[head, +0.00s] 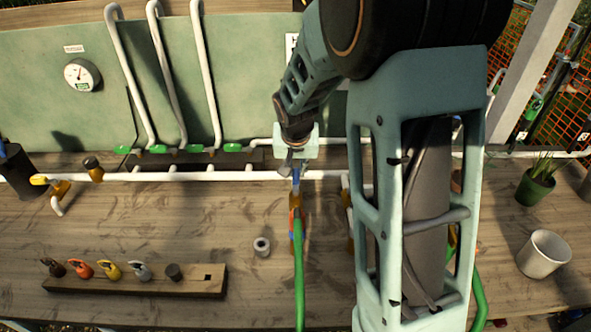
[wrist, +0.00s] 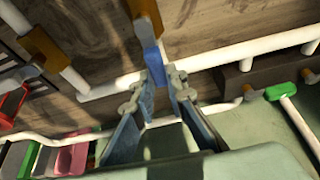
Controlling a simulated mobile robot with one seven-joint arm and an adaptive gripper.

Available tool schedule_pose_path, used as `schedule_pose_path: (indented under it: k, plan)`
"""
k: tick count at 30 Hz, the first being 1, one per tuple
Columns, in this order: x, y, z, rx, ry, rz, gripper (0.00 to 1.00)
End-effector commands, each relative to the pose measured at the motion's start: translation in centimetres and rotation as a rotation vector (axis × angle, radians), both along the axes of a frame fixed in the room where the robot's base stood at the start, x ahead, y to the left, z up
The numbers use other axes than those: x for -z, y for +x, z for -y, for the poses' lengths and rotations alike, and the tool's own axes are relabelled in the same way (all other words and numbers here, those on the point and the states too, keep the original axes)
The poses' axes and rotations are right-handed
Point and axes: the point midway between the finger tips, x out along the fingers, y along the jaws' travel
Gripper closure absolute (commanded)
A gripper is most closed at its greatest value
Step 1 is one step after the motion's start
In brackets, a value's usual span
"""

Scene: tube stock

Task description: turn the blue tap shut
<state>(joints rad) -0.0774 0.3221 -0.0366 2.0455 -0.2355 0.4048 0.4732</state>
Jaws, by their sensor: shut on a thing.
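The blue tap's handle (wrist: 153,62) shows in the wrist view between my fingertips, just past an orange-brown fitting (wrist: 145,14). In the head view only a small bit of the blue tap (head: 296,179) shows below my fingers, where a branch leaves the white pipe. The handle looks roughly in line with that branch, across the white pipe. My gripper (wrist: 155,80) is shut on the blue handle, with a finger on each side. In the head view my gripper (head: 296,163) reaches down at the pipe. The tap's body is mostly hidden.
A white pipe (head: 240,175) runs across the bench with green-handled taps (head: 192,148) behind it. A green hose (head: 299,265) runs toward the front. A grey ring (head: 261,246), a wooden rack (head: 195,284) with coloured handles, and a white cup (head: 544,254) stand on the bench.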

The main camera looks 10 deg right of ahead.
Motion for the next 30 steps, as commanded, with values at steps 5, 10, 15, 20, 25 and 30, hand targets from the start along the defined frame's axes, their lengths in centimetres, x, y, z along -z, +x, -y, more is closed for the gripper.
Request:
schedule_pose_path:
  k: [5,10,15,20,25,30]
  plan:
    - [0.5,-0.1,0.3,0.083,-0.002,0.002,1.0]
    - [0.6,-0.3,0.9,0.215,-0.002,0.003,1.0]
    - [0.5,-0.8,1.7,0.377,0.0,0.002,1.0]
    - [0.4,-1.3,2.3,0.529,-0.001,0.002,1.0]
    - [0.3,-1.9,2.9,0.691,-0.001,0.001,1.0]
    - [0.2,-2.7,3.4,0.854,-0.001,-0.001,1.0]
